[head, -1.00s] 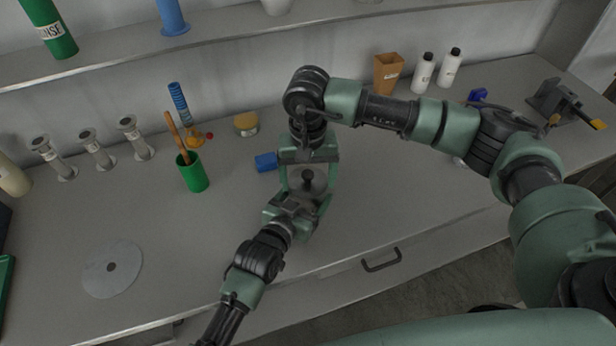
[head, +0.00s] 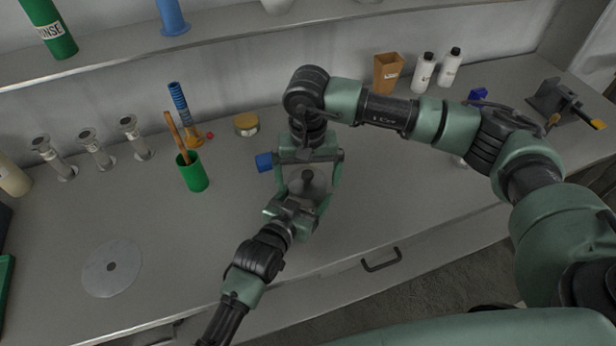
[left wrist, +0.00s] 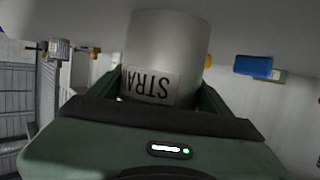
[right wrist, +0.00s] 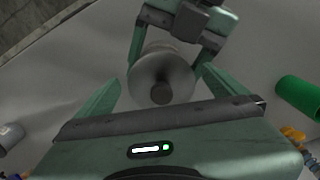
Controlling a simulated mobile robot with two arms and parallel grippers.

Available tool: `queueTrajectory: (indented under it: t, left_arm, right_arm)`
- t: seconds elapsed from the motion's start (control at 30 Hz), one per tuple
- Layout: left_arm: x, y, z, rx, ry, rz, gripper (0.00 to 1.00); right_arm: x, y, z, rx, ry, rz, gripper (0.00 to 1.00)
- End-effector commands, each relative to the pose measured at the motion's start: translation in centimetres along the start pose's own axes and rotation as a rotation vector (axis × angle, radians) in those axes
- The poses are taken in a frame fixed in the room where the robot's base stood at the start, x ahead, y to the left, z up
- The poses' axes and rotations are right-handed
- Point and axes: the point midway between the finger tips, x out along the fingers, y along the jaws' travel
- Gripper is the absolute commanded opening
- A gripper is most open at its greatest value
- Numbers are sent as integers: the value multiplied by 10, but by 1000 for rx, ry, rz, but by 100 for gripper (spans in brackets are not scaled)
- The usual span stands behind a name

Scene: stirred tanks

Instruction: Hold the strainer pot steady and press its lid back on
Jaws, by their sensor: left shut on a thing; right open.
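The strainer pot (left wrist: 168,55) is a grey metal cylinder with a "STRA…" label, seen inverted in the left wrist view. My left gripper (head: 301,196) is shut around it over the bench. The lid (right wrist: 160,70), a grey disc with a dark knob (right wrist: 160,93), shows on top of the pot in the right wrist view. It also shows in the head view (head: 318,180). My right gripper (head: 308,180) is open, its fingers spread on either side of the lid. I cannot tell whether the lid is fully seated.
A blue object (head: 264,162) lies just left of the right gripper. A green cup (head: 192,172) with a wooden tool stands further left. A flat grey disc (head: 112,268) lies at front left. White bottles (head: 423,72) and a brown container (head: 387,72) stand at the back.

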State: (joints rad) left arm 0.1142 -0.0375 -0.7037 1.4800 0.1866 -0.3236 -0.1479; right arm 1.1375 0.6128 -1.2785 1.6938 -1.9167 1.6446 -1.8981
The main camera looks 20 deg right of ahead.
Motion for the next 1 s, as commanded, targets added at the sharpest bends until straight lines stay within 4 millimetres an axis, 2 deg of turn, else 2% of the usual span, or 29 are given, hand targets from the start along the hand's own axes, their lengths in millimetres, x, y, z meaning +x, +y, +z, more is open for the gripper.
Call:
queueTrajectory:
  t: [1.0]
  left_arm:
    - [0,0,1,0,-2,0,33]
  right_arm:
    - [-60,0,-1,0,2,0,100]
